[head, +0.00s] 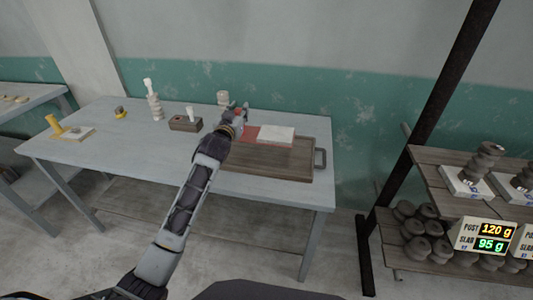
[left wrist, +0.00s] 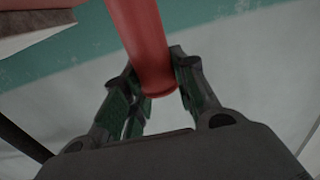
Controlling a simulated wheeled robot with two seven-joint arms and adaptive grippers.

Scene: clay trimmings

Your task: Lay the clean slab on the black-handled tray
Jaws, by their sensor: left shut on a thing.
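A pale slab (head: 276,134) shows in the head view over the back part of the brown wooden tray (head: 270,167), which has a dark handle (head: 320,158) at its right end. A flat red tool (head: 250,133) shows at the slab's left side. My left gripper (head: 238,116) is at the tray's back left corner, shut on the tool's red handle. That handle (left wrist: 140,35) shows between the fingers in the left wrist view. I cannot tell whether the slab touches the tray or rests on the red tool. My right gripper is not in view.
The grey table (head: 110,155) also holds a small dark box (head: 185,124), a stacked pale post (head: 155,107), a pale cup (head: 223,98) and a yellow-handled tool (head: 55,125). A shelf (head: 450,170) with posts and weight displays stands at the right. The table's front left is clear.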

